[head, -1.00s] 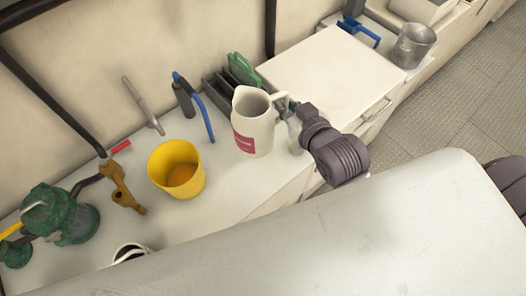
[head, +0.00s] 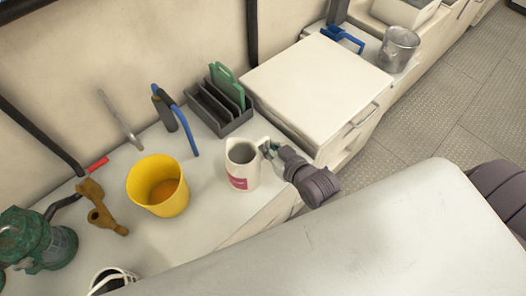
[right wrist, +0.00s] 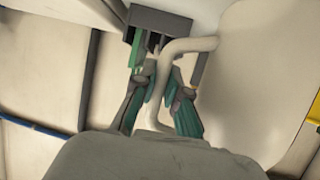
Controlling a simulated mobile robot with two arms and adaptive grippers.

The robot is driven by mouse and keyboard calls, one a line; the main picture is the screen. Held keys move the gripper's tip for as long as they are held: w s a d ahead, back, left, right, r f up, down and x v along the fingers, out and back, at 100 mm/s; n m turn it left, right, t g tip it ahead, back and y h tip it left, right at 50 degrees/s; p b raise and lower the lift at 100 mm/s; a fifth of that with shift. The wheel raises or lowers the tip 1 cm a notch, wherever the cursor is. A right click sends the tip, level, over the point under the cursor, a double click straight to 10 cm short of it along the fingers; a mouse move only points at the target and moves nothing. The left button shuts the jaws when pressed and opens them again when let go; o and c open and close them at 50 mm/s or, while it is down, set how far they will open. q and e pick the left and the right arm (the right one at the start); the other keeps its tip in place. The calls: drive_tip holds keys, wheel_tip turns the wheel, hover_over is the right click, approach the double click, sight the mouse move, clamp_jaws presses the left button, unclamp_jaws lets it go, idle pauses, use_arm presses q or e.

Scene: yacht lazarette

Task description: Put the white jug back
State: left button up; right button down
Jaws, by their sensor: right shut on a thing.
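The white jug (head: 243,168) with a red label is upright over the counter, between the yellow bucket and the cabinet box. I cannot tell whether its base touches the counter. My right gripper (head: 271,150) comes from the right and is shut on the jug's handle. In the right wrist view, the fingers (right wrist: 160,97) close on both sides of the pale handle (right wrist: 163,70), and the jug's body (right wrist: 262,75) fills the right side. My left gripper is not in view.
A dark slotted rack (head: 222,108) holding a green piece stands behind the jug. The yellow bucket (head: 142,188) is to its left, with blue-handled tools (head: 180,118) behind. A white-topped cabinet (head: 315,85) rises at right. A pale surface (head: 350,240) fills the foreground.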

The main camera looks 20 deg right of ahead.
drive_tip(key=shift+w+a+f, duration=0.1)
drive_tip(key=shift+w+f, duration=0.15)
drive_tip(key=shift+f, duration=0.6)
drive_tip(key=shift+w+a+f, duration=0.1)
drive_tip(key=shift+w+f, duration=0.2)
drive_tip(key=shift+f, duration=0.5)
drive_tip(key=shift+w+f, duration=0.25)
drive_tip(key=shift+f, duration=0.6)
drive_tip(key=shift+f, duration=0.15)
drive_tip(key=c, duration=1.2)
unclamp_jaws()
drive_tip(key=shift+r, duration=0.2)
drive_tip(key=v, duration=1.2)
